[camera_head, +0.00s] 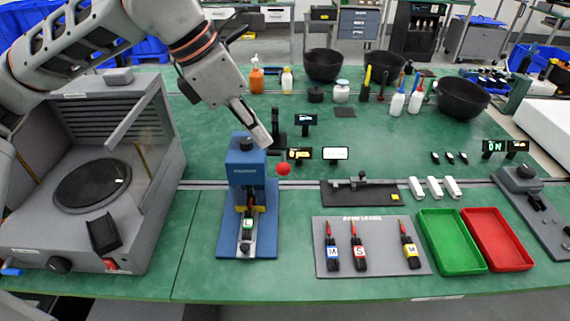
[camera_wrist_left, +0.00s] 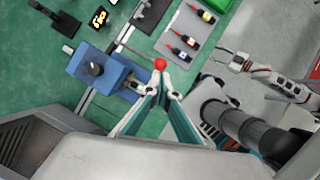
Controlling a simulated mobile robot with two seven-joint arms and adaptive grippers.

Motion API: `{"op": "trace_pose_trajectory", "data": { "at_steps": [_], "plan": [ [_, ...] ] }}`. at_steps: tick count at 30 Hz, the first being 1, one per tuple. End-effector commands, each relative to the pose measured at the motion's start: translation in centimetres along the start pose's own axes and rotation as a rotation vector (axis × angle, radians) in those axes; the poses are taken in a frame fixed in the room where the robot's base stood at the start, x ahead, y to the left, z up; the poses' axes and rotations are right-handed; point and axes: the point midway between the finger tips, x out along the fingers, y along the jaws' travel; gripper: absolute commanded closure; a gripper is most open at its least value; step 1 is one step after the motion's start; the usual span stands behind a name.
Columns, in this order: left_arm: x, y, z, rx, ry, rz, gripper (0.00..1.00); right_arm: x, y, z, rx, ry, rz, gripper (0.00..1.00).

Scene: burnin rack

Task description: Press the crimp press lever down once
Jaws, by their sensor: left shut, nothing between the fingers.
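The blue crimp press (camera_head: 246,165) stands upright on its blue base left of the middle of the bench. Its lever ends in a red ball knob (camera_head: 283,169), which shows just right of the press head. My left gripper (camera_head: 266,142) is shut and empty, its tips pointing down close above the knob in the head view. In the left wrist view the red knob (camera_wrist_left: 160,64) lies just beyond the shut fingertips (camera_wrist_left: 159,90), and the press (camera_wrist_left: 103,73) is to their left. I cannot tell whether the tips touch the knob. Part of the lever rod is hard to see.
A grey ventilated box (camera_head: 160,130) stands left of the press. A grey mat (camera_head: 390,262) with several screwdrivers lies to the right, beside a green tray (camera_head: 450,240) and a red tray (camera_head: 497,238). Small displays stand behind the knob. Arm parts show at right in the wrist view.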

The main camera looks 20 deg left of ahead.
Motion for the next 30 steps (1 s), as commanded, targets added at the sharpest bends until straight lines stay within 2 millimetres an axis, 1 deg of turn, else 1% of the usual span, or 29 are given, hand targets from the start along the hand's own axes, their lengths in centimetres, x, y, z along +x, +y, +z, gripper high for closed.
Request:
{"op": "trace_pose_trajectory", "data": {
  "at_steps": [9,14,17,27,30],
  "plan": [
    [0.1,0.0,0.0,0.000,0.000,-0.002,1.00,0.0,0.0,0.1,0.000,-0.001,-0.001,0.60],
    [0.8,-0.1,0.0,0.000,0.000,-0.003,1.00,0.2,-0.1,0.5,0.000,-0.002,-0.001,0.60],
    [1.6,-0.1,-0.1,0.000,0.000,-0.004,1.00,0.4,-0.2,0.9,0.001,-0.004,-0.001,0.60],
    [5.7,-0.1,-0.2,0.000,0.001,-0.007,1.00,1.4,-0.6,3.3,0.003,-0.017,-0.005,0.60],
    [6.6,-0.1,-0.1,0.000,0.000,-0.006,1.00,1.7,-0.7,3.8,0.004,-0.020,-0.006,0.60]
  ]
}}
